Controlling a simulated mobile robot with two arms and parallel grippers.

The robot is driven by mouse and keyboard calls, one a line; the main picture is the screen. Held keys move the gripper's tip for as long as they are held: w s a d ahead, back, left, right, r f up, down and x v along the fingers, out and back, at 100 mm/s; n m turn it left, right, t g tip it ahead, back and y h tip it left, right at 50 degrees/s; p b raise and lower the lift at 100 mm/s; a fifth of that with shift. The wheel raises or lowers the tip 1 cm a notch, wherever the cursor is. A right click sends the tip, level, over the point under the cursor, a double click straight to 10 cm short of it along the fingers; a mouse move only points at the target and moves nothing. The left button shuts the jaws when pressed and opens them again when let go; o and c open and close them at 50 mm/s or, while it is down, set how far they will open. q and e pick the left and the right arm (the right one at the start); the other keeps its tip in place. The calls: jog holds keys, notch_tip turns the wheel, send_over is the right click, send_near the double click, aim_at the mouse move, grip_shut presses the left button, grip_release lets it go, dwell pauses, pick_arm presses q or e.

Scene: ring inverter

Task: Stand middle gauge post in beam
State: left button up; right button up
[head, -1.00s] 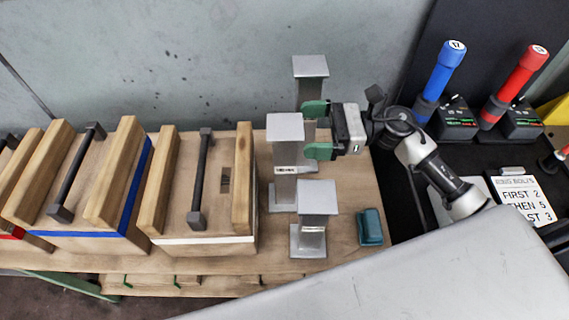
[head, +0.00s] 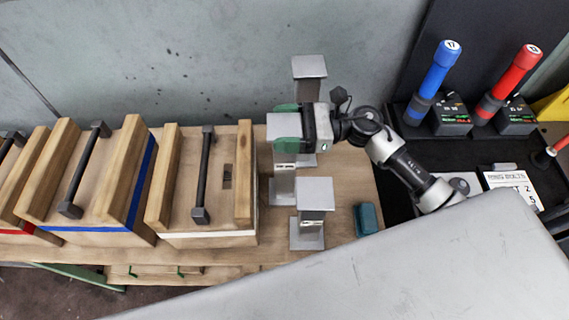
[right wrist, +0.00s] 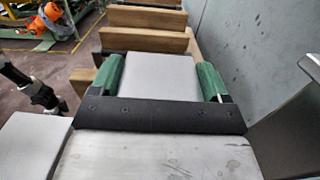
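Three grey metal posts with square tops stand on the wooden bench: a back post (head: 309,67), a middle post (head: 285,182) and a front post (head: 314,196). My right gripper (head: 286,127) is at the middle post's top, with one green finger on each side. The right wrist view shows the fingers (right wrist: 160,80) flanking that top (right wrist: 160,72) closely. I cannot tell whether they press on it. The post looks upright on the bench. I cannot tell which thing is the beam. My left gripper is not in view.
Wooden blocks with dark handles, one with a white stripe (head: 207,239) and one with a blue stripe (head: 140,185), stand left of the posts. A teal block (head: 367,218) lies right of the front post. Blue (head: 435,75) and red (head: 513,75) tools stand at right.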

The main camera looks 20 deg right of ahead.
jog(key=c, duration=0.7)
jog(key=shift+r, duration=0.1)
jog(key=shift+c, duration=1.2)
jog(key=shift+r, duration=0.1)
